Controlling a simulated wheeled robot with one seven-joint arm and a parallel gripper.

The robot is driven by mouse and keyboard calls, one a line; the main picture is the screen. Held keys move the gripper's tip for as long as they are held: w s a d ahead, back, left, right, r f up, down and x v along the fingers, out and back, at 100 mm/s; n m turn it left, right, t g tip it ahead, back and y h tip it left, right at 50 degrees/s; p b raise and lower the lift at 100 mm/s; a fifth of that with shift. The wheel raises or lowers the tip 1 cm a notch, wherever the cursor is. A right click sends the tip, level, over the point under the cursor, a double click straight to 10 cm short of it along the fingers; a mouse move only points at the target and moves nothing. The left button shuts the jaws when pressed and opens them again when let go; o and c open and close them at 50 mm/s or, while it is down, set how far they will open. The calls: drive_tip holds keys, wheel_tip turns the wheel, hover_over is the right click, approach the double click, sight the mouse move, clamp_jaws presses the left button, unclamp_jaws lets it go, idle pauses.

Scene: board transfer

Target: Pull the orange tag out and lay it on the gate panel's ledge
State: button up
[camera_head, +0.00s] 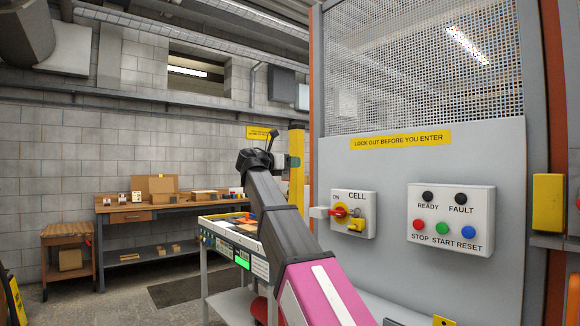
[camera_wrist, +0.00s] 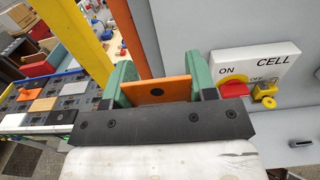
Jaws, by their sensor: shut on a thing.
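My gripper (camera_wrist: 157,92) is shut on the orange tag (camera_wrist: 172,90), a flat plate with a dark round spot, held between the two green fingers. In the head view my gripper (camera_head: 292,162) is up by the yellow post, left of the gate panel; the tag cannot be made out there. The grey gate panel (camera_head: 385,168) has mesh above it and shows at the right of the wrist view (camera_wrist: 220,30).
The CELL switch box (camera_head: 367,213) and button box (camera_head: 451,220) stick out from the panel. A yellow post (camera_wrist: 73,35) stands close left of my gripper. A board with several tiles (camera_wrist: 62,98) lies lower left. A workbench (camera_head: 145,207) stands behind.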

drive_tip(key=shift+r, duration=1.3)
drive_tip(key=shift+v, duration=3)
drive_tip(key=shift+f, duration=0.1)
